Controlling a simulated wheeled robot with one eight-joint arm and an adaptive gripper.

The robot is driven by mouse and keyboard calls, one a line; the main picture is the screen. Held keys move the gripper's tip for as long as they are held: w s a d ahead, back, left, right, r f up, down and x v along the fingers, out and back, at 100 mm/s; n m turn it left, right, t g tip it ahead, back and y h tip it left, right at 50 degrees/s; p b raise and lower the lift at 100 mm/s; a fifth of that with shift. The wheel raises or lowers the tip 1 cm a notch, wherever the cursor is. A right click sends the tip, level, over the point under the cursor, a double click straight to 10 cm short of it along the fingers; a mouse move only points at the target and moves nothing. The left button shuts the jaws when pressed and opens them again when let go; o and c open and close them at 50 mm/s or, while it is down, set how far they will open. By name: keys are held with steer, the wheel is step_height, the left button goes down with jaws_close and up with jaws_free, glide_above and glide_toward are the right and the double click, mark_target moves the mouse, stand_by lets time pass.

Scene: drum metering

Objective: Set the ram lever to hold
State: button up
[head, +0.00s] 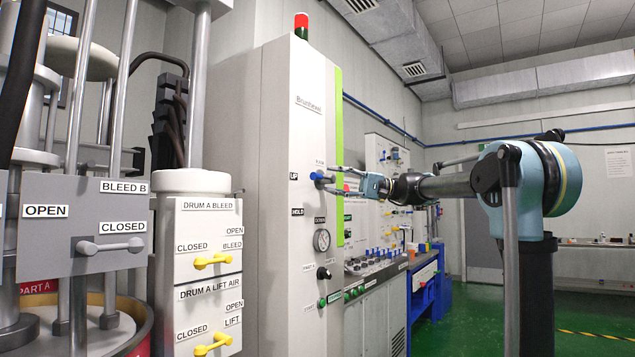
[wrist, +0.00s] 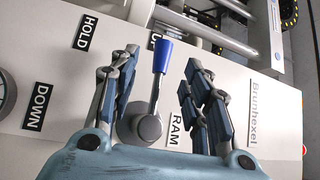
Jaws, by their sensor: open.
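The ram lever (wrist: 162,58) has a blue grip on a grey round hub (wrist: 140,124), on the pale cabinet face. In the wrist view it points up the picture to the partly hidden UP label (wrist: 157,40). The HOLD label (wrist: 86,32) is up and left of the hub, the DOWN label (wrist: 36,106) further left, and the RAM label (wrist: 175,128) to the right. My gripper (wrist: 161,60) is open, with a finger on each side of the lever and gaps showing. In the head view my gripper (head: 330,178) is at the lever's blue grip (head: 317,176).
Drum A's panel with yellow levers (head: 213,261) stands to the left. A control bench (head: 375,262) runs behind. Green floor (head: 470,315) is open at the right.

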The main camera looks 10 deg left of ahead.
mark_target(323, 178)
steer(key=shift+x, duration=3.05)
steer(key=shift+d, duration=0.1)
steer(key=shift+w, duration=0.1)
jaws_close()
